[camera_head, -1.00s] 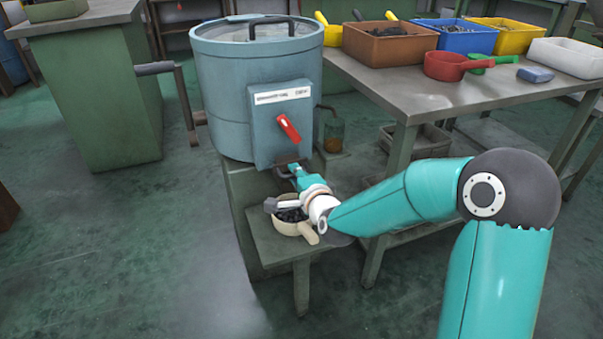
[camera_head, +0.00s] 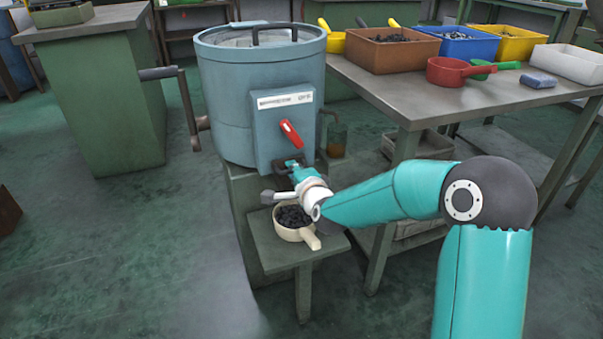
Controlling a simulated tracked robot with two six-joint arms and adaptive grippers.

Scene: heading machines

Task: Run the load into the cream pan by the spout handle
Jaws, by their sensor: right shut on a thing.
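The blue-grey drum machine (camera_head: 225,95) stands left of the table with a red lever (camera_head: 291,133) on its front box. The dark spout handle (camera_head: 281,166) is low on that box. My right gripper (camera_head: 290,170) is shut on the spout handle; its fingertips are partly hidden. The cream pan (camera_head: 287,235) sits upright on a small stand below the spout, its handle pointing toward the front right. Dark lumps (camera_head: 293,215) are heaped in the pan. My left gripper is out of view.
The grey table (camera_head: 400,95) at right holds a brown bin (camera_head: 390,55), a blue bin (camera_head: 468,46), a yellow bin (camera_head: 520,48), a red scoop (camera_head: 447,72) and a white tray (camera_head: 567,65). Floor in front is clear.

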